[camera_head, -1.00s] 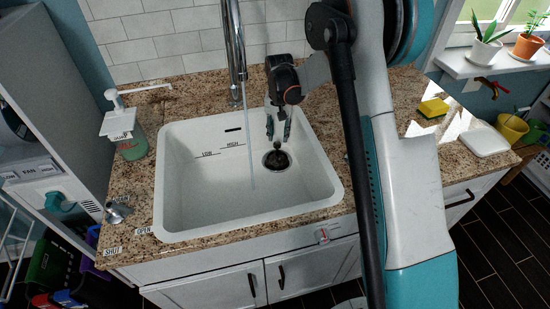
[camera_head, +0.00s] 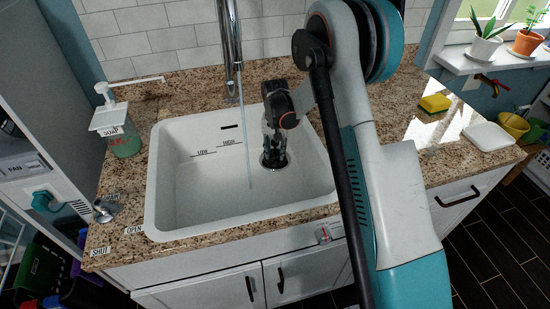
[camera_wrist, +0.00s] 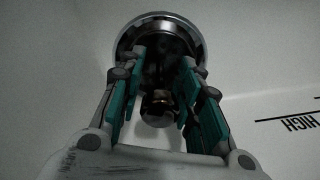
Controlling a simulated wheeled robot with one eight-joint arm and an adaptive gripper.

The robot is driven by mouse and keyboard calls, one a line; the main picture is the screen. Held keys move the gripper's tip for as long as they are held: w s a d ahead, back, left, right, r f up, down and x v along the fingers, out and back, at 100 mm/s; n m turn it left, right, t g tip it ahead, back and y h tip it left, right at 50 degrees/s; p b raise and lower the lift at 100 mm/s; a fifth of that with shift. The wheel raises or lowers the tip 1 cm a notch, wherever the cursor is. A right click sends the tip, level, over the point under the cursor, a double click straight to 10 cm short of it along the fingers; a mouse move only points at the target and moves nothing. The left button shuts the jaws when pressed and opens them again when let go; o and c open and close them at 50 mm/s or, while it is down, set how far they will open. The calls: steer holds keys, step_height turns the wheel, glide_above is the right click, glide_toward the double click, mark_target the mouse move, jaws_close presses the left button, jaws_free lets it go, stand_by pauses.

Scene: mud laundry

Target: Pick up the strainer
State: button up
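The strainer sits in the round drain at the right of the white sink (camera_head: 200,195). In the wrist view the drain's metal rim (camera_wrist: 160,18) is at the top, and the strainer's dark knob (camera_wrist: 158,108) stands between the fingers. My gripper (camera_head: 273,158) points down into the sink over the drain and hides most of the strainer in the head view. In the wrist view my gripper (camera_wrist: 160,90) is open, with a teal-padded finger on each side of the knob. Gaps show between the pads and the knob; I cannot tell whether either touches.
A faucet (camera_head: 230,45) pours a thin stream of water into the sink, left of my gripper. A soap dispenser (camera_head: 120,130) stands at the left on the granite counter. A yellow sponge (camera_head: 434,103) and a white dish (camera_head: 489,136) lie at the right. The sink's left half is free.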

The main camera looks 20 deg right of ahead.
jaws_close()
steer(key=shift+r, duration=0.1)
step_height(320, 180, up, 20)
steer(key=p, duration=0.6)
steer(key=shift+p, duration=0.4)
